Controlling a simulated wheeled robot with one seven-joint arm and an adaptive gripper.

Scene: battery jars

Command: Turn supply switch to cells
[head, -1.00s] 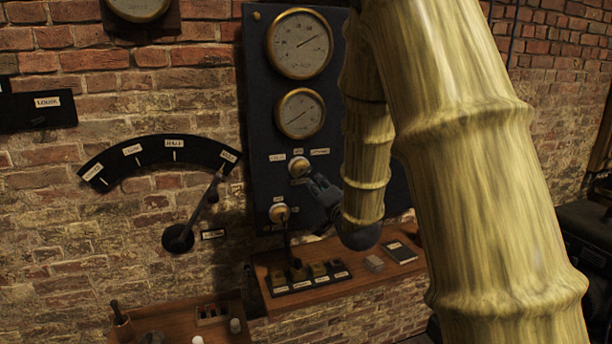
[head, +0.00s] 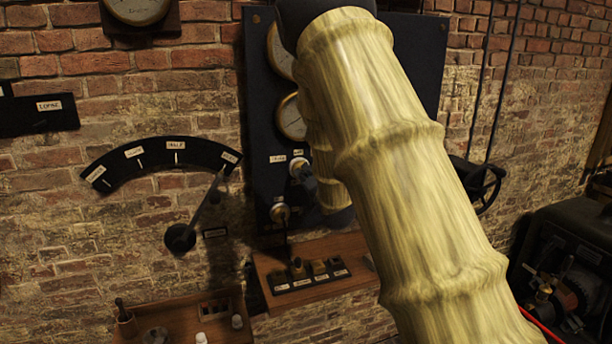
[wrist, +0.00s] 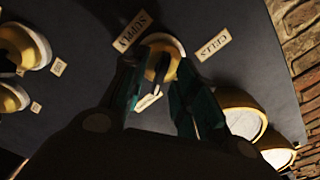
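The supply switch (wrist: 160,58) is a round brass-rimmed knob with a dark lever on a dark panel. In the wrist view, a SUPPLY label (wrist: 132,31) is at its upper left and a CELLS label (wrist: 213,44) at its right. A third label (wrist: 148,98), unreadable, lies below it. The dark lever points down toward this third label. My gripper (wrist: 157,72) has its fingers on either side of the knob, with gaps visible, so it looks open. Contact is unclear. In the head view the switch (head: 298,166) is partly visible and my arm hides most of the gripper.
Another knob (head: 279,212) sits below the switch. Two gauges (head: 291,118) above are partly hidden by my arm. A wooden shelf (head: 262,262) with labelled blocks juts out below the panel. A lever (head: 207,206) with a curved scale is on the brick wall to the left.

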